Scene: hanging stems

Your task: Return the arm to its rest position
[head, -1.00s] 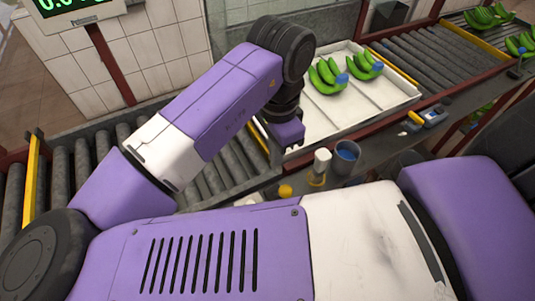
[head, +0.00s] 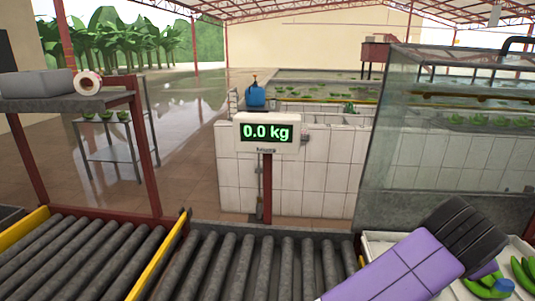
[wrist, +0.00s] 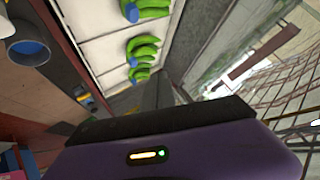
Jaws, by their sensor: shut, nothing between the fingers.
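My arm shows at the lower right of the head view as a purple link (head: 405,268) ending in a dark joint (head: 462,232). It reaches over the near left corner of a white tray (head: 375,238). In the wrist view the purple housing with a small light fills the bottom. My gripper (wrist: 158,90) shows as a dark shape beyond its black edge, shut and empty. The fingertips are hard to make out. Green bananas with blue ends (wrist: 143,50) lie in the white tray, apart from the gripper; some also show in the head view (head: 523,272).
Roller conveyors (head: 265,265) with yellow side rails run along the front. A scale display (head: 267,132) reading 0.0 kg stands on a red post behind them. A glass panel (head: 415,130) rises behind the tray. A shelf (head: 70,103) stands at left. A grey cup (wrist: 28,35) shows in the wrist view.

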